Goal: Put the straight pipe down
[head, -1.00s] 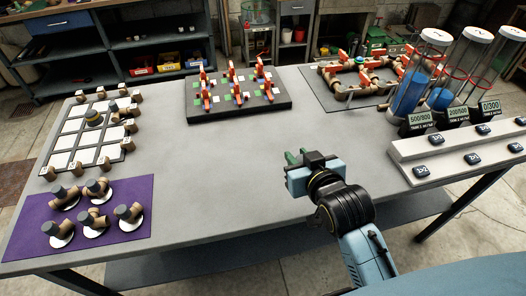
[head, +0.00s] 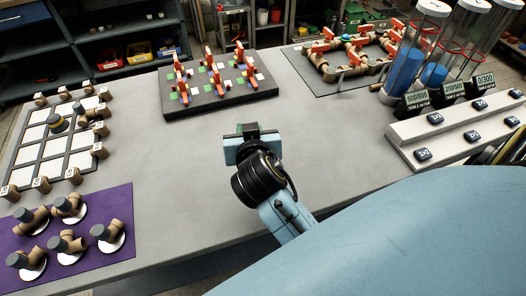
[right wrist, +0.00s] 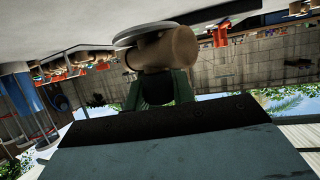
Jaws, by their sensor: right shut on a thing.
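My right gripper (head: 248,130) is over the grey table's middle in the head view, its fingertips pointing away. In the right wrist view its green fingers (right wrist: 161,85) are shut on a tan cylindrical pipe (right wrist: 168,50) with a pale round disc (right wrist: 158,33) against it. I take this as the straight pipe; in the head view the gripper hides it. A grid board (head: 62,145) with white squares lies at the table's left, a dark-topped piece (head: 57,123) on it. My left gripper is not in view.
A purple mat (head: 118,200) with several pipe fittings on white discs lies at front left. A dark board (head: 225,103) with red-orange handles is at the back. A pipe assembly (head: 345,58), clear tanks (head: 405,68) and a button panel (head: 450,130) stand right. Bare table surrounds my gripper.

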